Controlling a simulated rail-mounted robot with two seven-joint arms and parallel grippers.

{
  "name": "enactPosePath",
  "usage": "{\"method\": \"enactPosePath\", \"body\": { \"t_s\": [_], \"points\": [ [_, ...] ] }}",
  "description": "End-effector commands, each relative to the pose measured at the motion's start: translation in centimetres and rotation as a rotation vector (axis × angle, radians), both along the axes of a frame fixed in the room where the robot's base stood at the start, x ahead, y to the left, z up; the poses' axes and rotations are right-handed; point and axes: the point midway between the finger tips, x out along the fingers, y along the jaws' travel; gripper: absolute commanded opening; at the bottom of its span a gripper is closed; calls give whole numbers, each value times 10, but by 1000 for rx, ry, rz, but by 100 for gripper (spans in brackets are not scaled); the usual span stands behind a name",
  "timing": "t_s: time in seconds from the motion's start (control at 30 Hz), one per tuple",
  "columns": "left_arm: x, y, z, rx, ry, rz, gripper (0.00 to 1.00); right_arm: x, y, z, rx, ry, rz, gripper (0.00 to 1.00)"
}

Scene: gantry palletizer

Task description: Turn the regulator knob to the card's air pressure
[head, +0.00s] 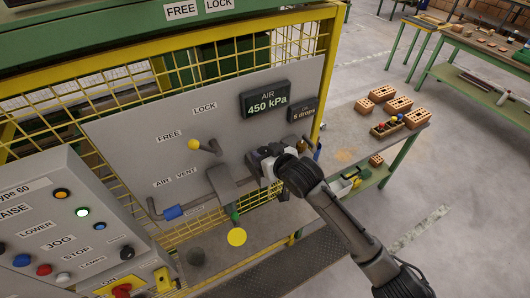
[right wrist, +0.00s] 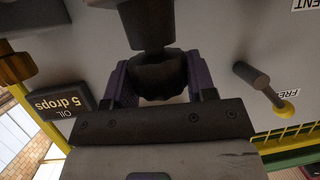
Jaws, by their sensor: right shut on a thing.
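The black regulator knob (right wrist: 158,75) sits between the purple-grey fingers of my right gripper (right wrist: 160,85) in the right wrist view, and the fingers are shut on it. In the head view my right gripper (head: 262,165) is at the grey panel and mostly hides the knob. Above it the dark AIR display (head: 265,99) reads 450 kPa. I cannot make out a card with a pressure setting in either view. My left gripper is not in view.
A yellow-tipped lever (head: 194,144) marked FREE and LOCK and a blue air-vent handle (head: 173,212) are left of the gripper. The OIL display (right wrist: 62,102) reads 5 drops. A button box (head: 60,220) stands at left. Bricks (head: 398,105) lie on a bench at right.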

Motion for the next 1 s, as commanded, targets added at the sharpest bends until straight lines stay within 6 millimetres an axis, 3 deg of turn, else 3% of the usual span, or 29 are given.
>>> {"method": "enactPosePath", "body": {
  "t_s": [0.17, 0.7, 1.0],
  "points": [
    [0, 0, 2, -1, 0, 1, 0, 1, -2, 0, -1, 1, 108, 27],
    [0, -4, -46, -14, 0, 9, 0, 1, -1, -4, -1, -2, 404, 27],
    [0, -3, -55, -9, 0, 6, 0, 1, -1, -1, -2, 0, 455, 27]
  ]
}}
